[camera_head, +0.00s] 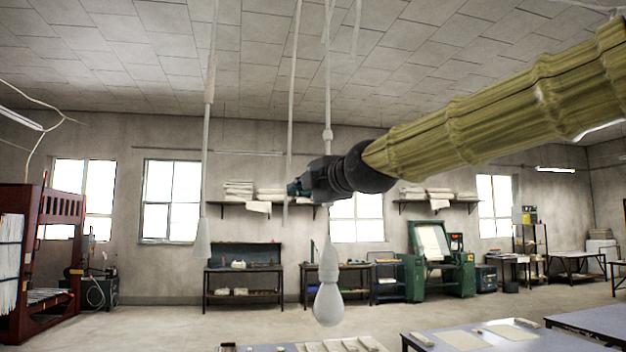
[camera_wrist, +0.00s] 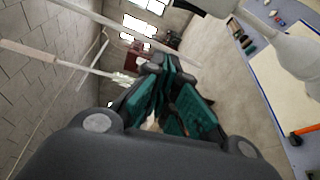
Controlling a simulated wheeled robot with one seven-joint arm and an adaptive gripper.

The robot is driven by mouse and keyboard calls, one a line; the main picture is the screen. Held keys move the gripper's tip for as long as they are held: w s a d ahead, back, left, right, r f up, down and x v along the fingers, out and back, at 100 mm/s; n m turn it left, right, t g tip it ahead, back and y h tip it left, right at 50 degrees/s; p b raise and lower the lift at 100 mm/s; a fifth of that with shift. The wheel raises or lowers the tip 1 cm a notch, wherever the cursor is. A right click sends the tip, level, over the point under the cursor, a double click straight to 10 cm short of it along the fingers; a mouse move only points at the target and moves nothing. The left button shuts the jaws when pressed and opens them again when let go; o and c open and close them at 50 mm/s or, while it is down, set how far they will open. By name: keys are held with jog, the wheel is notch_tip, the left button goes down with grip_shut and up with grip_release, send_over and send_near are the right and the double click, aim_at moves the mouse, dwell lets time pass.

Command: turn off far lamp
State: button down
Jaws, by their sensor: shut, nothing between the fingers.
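A pale bulb lamp (camera_head: 328,302) hangs from a cord in the middle of the head view, below my wrist, and looks unlit. A smaller white cone-ended hanging piece (camera_head: 202,242) is further left on its own cord; I cannot tell whether it is the far lamp or a pull. A thin pale cord (camera_head: 294,90) hangs beside my gripper (camera_head: 293,188); whether they touch is unclear. My gripper points left, shut and empty, with teal fingers together in the wrist view (camera_wrist: 165,105). A large pale bulb shape (camera_wrist: 292,62) is at the wrist view's right.
Worktables (camera_head: 465,340) with sheets and small items stand low at the front right. A dark red rack (camera_head: 38,270) is at the left. Benches, shelves and a green machine (camera_head: 440,258) line the back wall. The open floor (camera_head: 180,320) lies at the left.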

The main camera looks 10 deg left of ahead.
jog(key=w+p, duration=0.1)
jog(key=w, duration=0.1)
jog(key=w+d+p, duration=0.1)
jog(key=w, duration=0.1)
jog(key=shift+d+r+p, duration=0.15)
jog(key=shift+p, duration=0.2)
jog(key=shift+d, duration=0.1)
dwell(0.3)
jog(key=shift+w, duration=0.15)
